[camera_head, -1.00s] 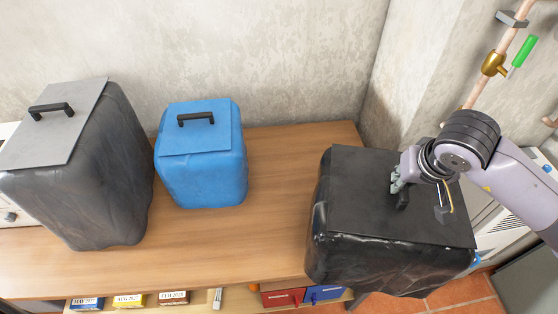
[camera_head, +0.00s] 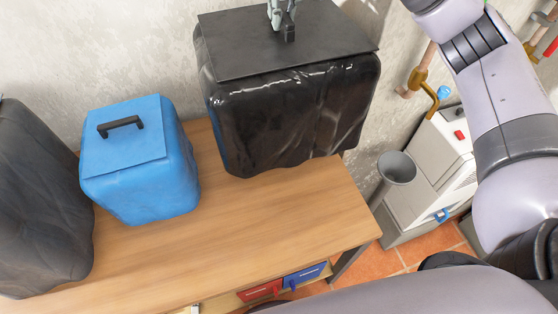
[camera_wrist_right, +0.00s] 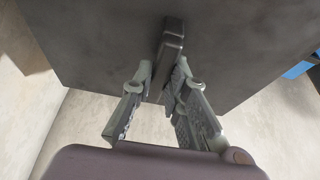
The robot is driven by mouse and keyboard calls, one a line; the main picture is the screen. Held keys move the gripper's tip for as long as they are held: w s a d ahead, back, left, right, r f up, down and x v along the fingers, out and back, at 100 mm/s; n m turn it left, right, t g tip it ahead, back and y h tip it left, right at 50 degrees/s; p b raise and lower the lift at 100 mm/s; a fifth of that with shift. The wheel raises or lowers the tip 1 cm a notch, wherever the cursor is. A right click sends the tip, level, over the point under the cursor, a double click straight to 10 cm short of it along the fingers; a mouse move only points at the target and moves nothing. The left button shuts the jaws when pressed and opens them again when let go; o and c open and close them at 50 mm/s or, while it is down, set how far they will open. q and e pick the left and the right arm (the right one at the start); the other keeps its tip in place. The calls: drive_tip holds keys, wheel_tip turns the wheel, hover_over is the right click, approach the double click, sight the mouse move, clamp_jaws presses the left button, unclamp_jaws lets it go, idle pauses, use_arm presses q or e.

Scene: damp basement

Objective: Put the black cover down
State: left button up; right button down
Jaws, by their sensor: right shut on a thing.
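The black cover (camera_head: 300,115) is a glossy, draped box shape with a flat top and a handle, at the upper middle of the head view. My right gripper (camera_head: 281,14) is shut on the cover's black handle (camera_head: 290,34), entering at the top edge. In the right wrist view the fingers (camera_wrist_right: 155,95) close around the handle (camera_wrist_right: 172,45), with the flat top (camera_wrist_right: 90,40) behind. The cover hangs upright; its lower edge appears above the back right of the wooden table. What is under it is hidden. My left gripper is not in view.
A blue cover (camera_head: 135,165) stands on the wooden table (camera_head: 270,225), left of the black one. A dark grey cover (camera_head: 40,200) is at the far left. A white machine (camera_head: 430,165) and a grey funnel (camera_head: 396,168) are to the right. The table's front right is clear.

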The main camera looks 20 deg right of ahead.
drive_tip(key=shift+s+a+r, duration=0.1)
drive_tip(key=shift+a+r, duration=0.05)
drive_tip(key=shift+r, duration=0.75)
drive_tip(key=shift+s, duration=0.1)
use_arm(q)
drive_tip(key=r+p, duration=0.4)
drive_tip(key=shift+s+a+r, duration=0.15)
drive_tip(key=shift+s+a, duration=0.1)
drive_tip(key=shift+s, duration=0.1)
use_arm(e)
wheel_tip(320, 180, down, 20)
drive_tip(key=shift+w+r, duration=0.2)
drive_tip(key=shift+f, duration=0.1)
drive_tip(key=c, duration=1.6)
unclamp_jaws()
